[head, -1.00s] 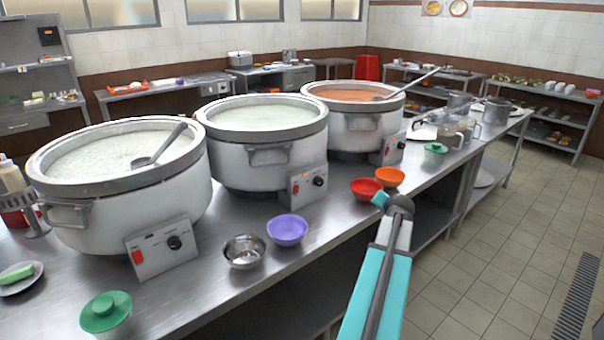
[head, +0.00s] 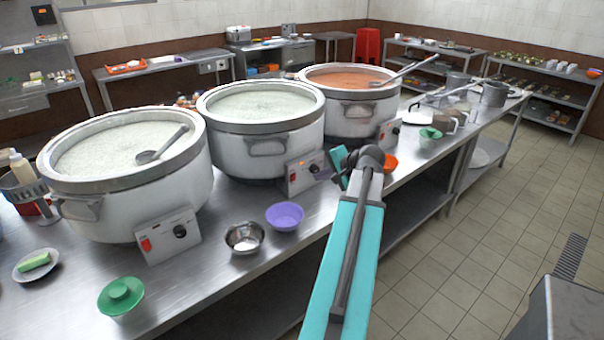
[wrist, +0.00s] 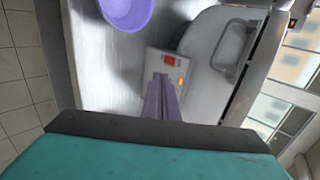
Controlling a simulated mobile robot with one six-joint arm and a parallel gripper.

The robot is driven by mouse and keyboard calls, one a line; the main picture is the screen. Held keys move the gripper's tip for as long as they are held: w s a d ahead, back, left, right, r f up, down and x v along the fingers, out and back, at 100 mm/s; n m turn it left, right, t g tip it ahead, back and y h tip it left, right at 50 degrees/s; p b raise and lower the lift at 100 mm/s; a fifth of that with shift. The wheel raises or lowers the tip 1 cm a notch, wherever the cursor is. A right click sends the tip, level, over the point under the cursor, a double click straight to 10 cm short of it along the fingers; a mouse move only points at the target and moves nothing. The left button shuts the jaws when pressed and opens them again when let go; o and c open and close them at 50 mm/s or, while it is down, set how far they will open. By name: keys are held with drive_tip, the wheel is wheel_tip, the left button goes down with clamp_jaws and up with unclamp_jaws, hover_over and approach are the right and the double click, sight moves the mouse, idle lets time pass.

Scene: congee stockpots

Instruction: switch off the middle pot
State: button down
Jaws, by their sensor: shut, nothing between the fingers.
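The middle pot (head: 262,145) is a large silver pot of pale congee between two others. Its control box (head: 304,174) on the front right has a red switch (head: 293,178) and a black knob (head: 315,168). My gripper (head: 336,178) is just right of this box in the head view. In the wrist view my shut, empty fingers (wrist: 161,82) point at the box (wrist: 195,100), close to the red switch (wrist: 169,60) and a glowing orange lamp (wrist: 180,81). The fingers hide part of the panel, and I cannot tell whether they touch it. The knob is hidden there.
A purple bowl (head: 285,215) and a steel bowl (head: 244,237) stand in front of the box. The left pot (head: 125,175) and the right pot (head: 350,100) flank the middle one. An orange bowl (head: 390,162) is partly behind my arm.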

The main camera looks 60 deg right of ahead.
drive_tip(key=shift+d, duration=0.1)
drive_tip(key=p, duration=0.4)
approach(293, 177)
wheel_tip(293, 177, down, 3)
drive_tip(key=w+d, duration=0.1)
drive_tip(key=w, duration=0.1)
drive_tip(key=shift+w+d+f, duration=0.15)
drive_tip(key=shift+w+d, duration=0.1)
drive_tip(key=shift+w, duration=0.55)
